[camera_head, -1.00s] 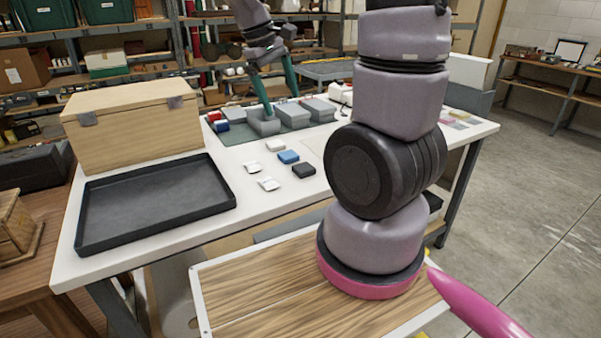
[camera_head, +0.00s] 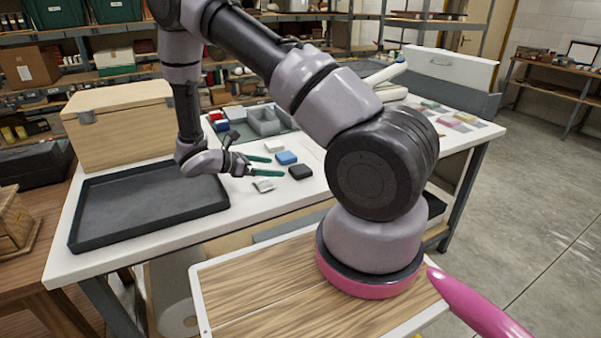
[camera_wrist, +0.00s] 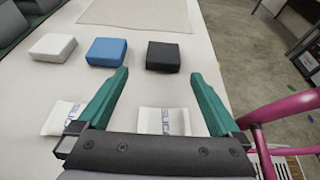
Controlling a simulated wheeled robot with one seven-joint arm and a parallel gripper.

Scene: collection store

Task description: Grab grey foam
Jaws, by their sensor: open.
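Three small foam-like blocks lie in a row on the white table: a whitish one (camera_wrist: 52,48), a blue one (camera_wrist: 106,52) and a very dark grey, almost black one (camera_wrist: 163,57). None is plainly mid-grey. The blue block (camera_head: 287,157) and the dark block (camera_head: 300,172) also show in the head view; the whitish one sits just behind my gripper. My gripper (camera_wrist: 158,76) is open and empty, its green fingers low over the table. The dark block lies just beyond the fingertips, roughly between them. In the head view my gripper (camera_head: 276,166) points right toward the blocks.
A silica packet (camera_wrist: 163,121) lies between my fingers, another (camera_wrist: 60,118) by the left finger. A black tray (camera_head: 150,205) and wooden box (camera_head: 120,125) stand left. Grey bins (camera_head: 263,121) are behind, with a pale mat (camera_wrist: 135,14) beyond the blocks.

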